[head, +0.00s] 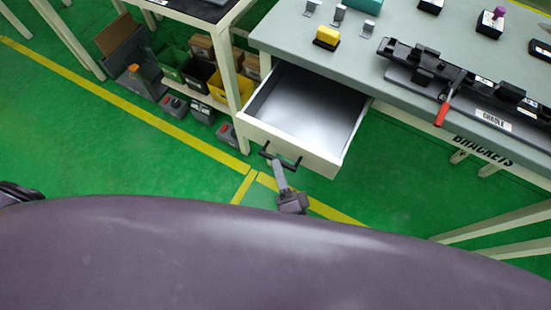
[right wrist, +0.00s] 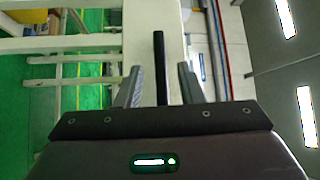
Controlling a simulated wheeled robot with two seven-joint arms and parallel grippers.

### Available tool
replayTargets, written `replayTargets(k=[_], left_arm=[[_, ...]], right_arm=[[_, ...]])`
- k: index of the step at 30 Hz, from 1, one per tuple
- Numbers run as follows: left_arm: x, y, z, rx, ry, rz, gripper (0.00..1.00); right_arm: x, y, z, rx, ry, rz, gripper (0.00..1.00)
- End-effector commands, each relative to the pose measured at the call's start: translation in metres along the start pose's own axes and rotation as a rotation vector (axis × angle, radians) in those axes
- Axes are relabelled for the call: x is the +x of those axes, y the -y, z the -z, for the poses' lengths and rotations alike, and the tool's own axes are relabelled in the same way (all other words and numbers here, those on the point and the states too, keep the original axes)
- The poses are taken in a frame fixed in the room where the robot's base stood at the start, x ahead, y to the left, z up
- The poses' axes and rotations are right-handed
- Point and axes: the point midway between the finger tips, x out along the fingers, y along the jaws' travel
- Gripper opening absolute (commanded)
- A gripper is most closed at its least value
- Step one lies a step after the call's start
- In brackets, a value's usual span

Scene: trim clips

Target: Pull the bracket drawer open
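The bracket drawer (head: 308,110) is pulled well out from under the grey workbench, and its pale inside looks empty. Its black bar handle (head: 291,163) is on the cream front panel. In the right wrist view, the handle (right wrist: 160,65) stands between the two grey fingers of my right gripper (right wrist: 160,85). The fingers are apart, with a gap showing on each side of the bar. A dark part of my left arm shows at the left edge of the head view; its fingers cannot be made out.
The workbench top (head: 330,60) holds a yellow block (head: 327,37), small metal brackets and a black cradle fixture with a red lever (head: 441,114). A shelf with several bins (head: 199,73) stands to the left. Green floor in front of the drawer is clear.

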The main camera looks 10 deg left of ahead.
Motion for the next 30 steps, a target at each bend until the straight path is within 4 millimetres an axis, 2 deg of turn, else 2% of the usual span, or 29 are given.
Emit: replayTargets(k=[3, 9, 27, 30], left_arm=[[0.004, 0.0, 0.0, 0.001, 0.0, 0.0, 0.36], [0.006, 0.0, 0.0, 0.001, 0.0, 0.0, 0.36], [0.005, 0.0, 0.0, 0.001, -0.001, 0.0, 0.36], [0.006, 0.0, 0.0, 0.001, -0.001, 0.0, 0.36]], right_arm=[[-0.022, -0.002, -0.001, 0.0, 0.002, -0.003, 0.34], [-0.04, -0.001, 0.0, 0.001, 0.001, -0.001, 0.34], [-0.041, -0.001, 0.0, 0.0, 0.001, -0.001, 0.34], [-0.044, -0.013, -0.001, -0.025, 0.012, -0.032, 0.34]])
